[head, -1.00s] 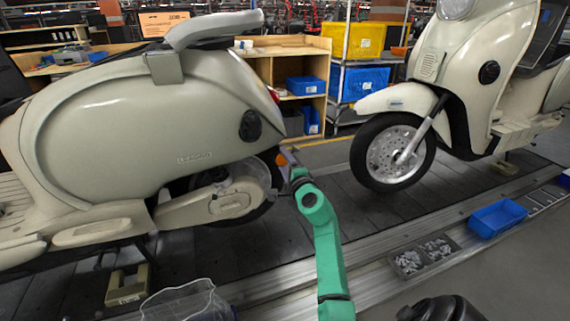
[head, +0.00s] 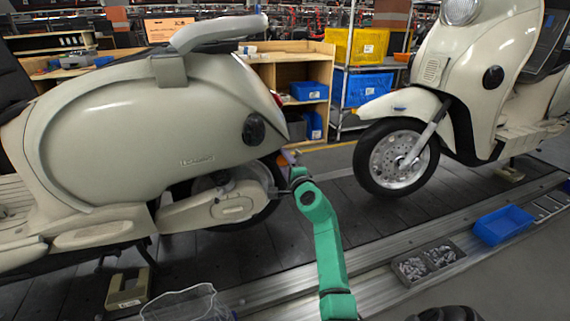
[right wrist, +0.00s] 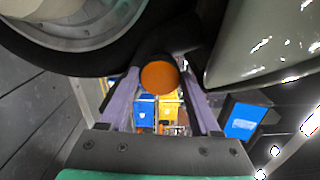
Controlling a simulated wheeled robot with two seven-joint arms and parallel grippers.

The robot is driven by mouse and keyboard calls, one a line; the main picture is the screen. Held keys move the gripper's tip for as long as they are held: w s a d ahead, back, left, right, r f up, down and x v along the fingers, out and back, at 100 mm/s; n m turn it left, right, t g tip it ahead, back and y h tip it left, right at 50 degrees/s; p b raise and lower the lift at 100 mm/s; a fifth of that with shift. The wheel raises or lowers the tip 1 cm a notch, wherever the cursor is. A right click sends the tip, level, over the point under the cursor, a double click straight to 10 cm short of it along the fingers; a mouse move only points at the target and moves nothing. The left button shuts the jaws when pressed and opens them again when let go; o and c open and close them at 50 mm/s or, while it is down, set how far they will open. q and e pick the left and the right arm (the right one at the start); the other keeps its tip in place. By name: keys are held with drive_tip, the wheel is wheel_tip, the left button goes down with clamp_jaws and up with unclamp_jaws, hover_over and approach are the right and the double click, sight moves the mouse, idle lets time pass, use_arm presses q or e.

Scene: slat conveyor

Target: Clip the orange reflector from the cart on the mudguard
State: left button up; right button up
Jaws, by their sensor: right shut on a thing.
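My right gripper (head: 287,168) is at the rear of the left cream scooter (head: 150,135), close beside its rear wheel. In the right wrist view its purple fingers (right wrist: 160,105) are shut on the round orange reflector (right wrist: 160,77). Dark material shows just behind the reflector, between the black tyre (right wrist: 85,62) and the cream bodywork (right wrist: 262,45). I cannot tell whether the reflector touches the mudguard, which is not clearly distinguishable here. My left gripper is out of view.
A second cream scooter (head: 470,90) stands to the right. A clear container (head: 185,303) is at the bottom. Shelves with yellow (head: 357,45) and blue bins stand behind.

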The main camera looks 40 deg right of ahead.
drive_tip(key=shift+w, duration=0.15)
idle(0.5)
drive_tip(key=o, duration=1.4)
